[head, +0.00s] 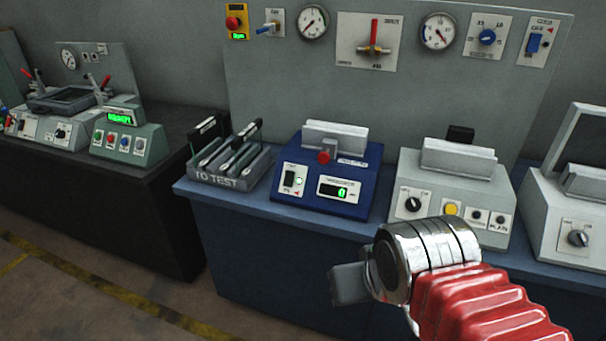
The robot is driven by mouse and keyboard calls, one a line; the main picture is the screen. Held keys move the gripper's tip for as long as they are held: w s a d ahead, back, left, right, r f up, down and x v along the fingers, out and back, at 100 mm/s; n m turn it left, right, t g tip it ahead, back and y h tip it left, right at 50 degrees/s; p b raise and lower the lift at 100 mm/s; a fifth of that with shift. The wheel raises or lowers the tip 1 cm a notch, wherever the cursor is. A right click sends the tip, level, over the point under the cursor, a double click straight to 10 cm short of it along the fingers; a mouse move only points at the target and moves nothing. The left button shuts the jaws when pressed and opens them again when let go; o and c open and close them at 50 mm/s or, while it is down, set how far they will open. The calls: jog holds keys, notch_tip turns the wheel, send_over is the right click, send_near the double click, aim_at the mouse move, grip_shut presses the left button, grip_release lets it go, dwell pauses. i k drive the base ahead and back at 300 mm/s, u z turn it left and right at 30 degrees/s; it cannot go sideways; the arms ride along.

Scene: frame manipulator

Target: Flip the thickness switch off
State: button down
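A blue device (312,208) with a small green-lit display (341,191) stands on the blue bench; the label above its display is too small to read surely. A white plate on its left front carries a dark switch (289,179), with a bright light (299,181) beside it. I cannot tell which way the switch is set. My gripper (347,286) is at the lower middle, in front of the bench, below and right of the switch and apart from it in the picture. Its grey fingers overlap, so their opening is hidden. I see nothing held.
A "TO TEST" rack (230,182) stands left of the blue device. A grey device (430,229) with a knob and yellow button stands right. Behind rises a panel (262,85) with gauges, switches and a red-handled lever (374,35). Floor (90,270) at left is clear.

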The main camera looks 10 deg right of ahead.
aim_at(289, 180)
jog(key=i, duration=0.85)
jog(key=u, duration=2.8)
